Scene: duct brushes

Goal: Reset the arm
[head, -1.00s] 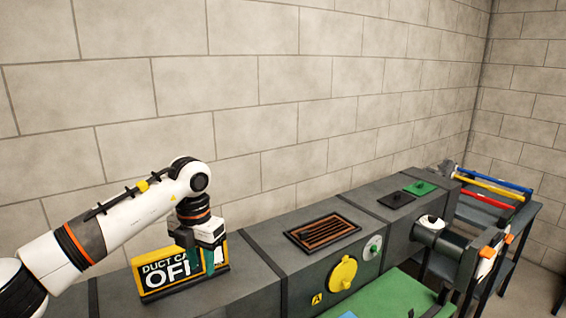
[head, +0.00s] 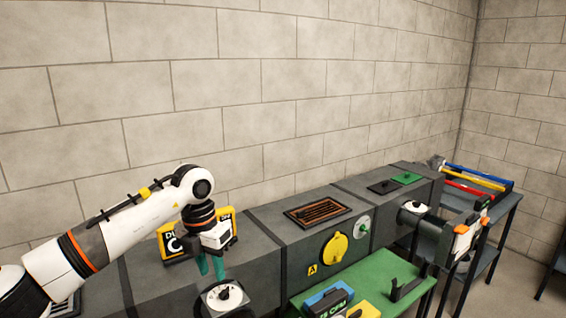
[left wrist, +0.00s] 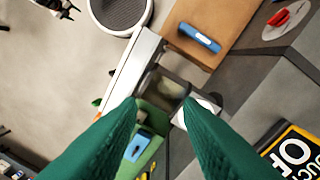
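My left arm comes in from the left in the head view, and my left gripper (head: 211,266) points down with green fingers. The fingers are close together in that view, but the left wrist view shows them apart with nothing between them (left wrist: 160,105). The gripper hangs in front of the grey duct, just above a white dial (head: 224,297). The black and yellow sign (head: 170,243) stands on the duct behind it, partly hidden by my wrist. The sign also shows at the lower right of the left wrist view (left wrist: 296,153). My right gripper is not visible.
A long grey duct (head: 262,232) runs along the wall with a rusty grille (head: 318,212) and a yellow round cover (head: 335,249). A green table (head: 405,309) bears blue and yellow items. Red, yellow and blue rods (head: 480,178) lie on a rack at right.

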